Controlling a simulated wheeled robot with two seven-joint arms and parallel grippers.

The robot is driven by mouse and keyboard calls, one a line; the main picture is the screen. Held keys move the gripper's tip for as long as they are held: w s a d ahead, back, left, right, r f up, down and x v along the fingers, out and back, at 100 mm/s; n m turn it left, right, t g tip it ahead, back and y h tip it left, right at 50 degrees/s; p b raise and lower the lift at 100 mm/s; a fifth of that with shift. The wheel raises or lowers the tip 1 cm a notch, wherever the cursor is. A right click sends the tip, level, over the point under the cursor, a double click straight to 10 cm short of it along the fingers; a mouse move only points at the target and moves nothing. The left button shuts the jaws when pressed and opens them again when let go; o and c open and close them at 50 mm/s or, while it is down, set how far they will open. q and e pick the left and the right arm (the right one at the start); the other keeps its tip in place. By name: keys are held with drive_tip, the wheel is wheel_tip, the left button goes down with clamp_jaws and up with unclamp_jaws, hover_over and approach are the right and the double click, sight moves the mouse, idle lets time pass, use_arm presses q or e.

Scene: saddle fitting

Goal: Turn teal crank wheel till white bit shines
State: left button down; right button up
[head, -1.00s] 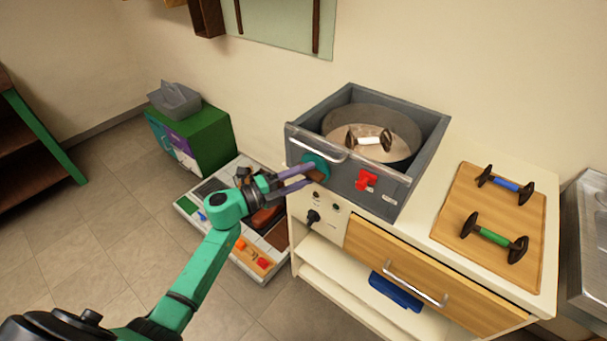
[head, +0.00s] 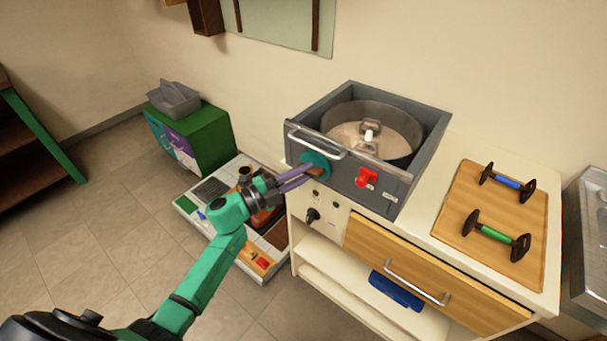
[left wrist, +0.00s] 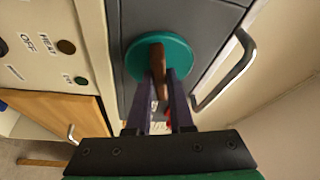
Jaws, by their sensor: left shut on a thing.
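The teal crank wheel (head: 314,164) is on the front of a grey box (head: 420,160). It also shows in the left wrist view (left wrist: 184,58), with a brown handle (left wrist: 158,66) across it. My left gripper (head: 312,170) is shut on the brown handle, one purple finger on each side of it in the left wrist view (left wrist: 160,90). Inside the box is a round metal pan (head: 400,128) holding a white-handled piece (head: 369,133), seen nearly end-on. My right gripper is out of view.
A red knob (head: 367,178) and a metal bar handle (head: 318,142) are on the box front. A black knob (head: 313,215) is below. A wooden board (head: 462,205) at the right holds blue-handled (head: 507,182) and green-handled (head: 497,235) pieces.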

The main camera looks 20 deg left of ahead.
use_arm(q)
drive_tip(key=n+t+y, duration=0.2)
drive_tip(key=n, duration=0.5)
drive_tip(key=n+t+y+p, duration=0.1)
drive_tip(key=n+t+y, duration=0.1)
drive_tip(key=n, duration=0.5)
drive_tip(key=n+t+y+p, duration=0.1)
drive_tip(key=n+t+y, duration=0.1)
drive_tip(key=n, duration=0.5)
drive_tip(key=shift+s+d+f+n+t, duration=0.15)
drive_tip(key=shift+d+f+n+t, duration=0.2)
drive_tip(key=shift+t, duration=0.35)
drive_tip(key=shift+n, duration=0.25)
drive_tip(key=c, duration=0.8)
unclamp_jaws()
drive_tip(key=shift+c, duration=0.2)
drive_tip(key=shift+o, duration=0.2)
drive_tip(key=shift+r, duration=0.1)
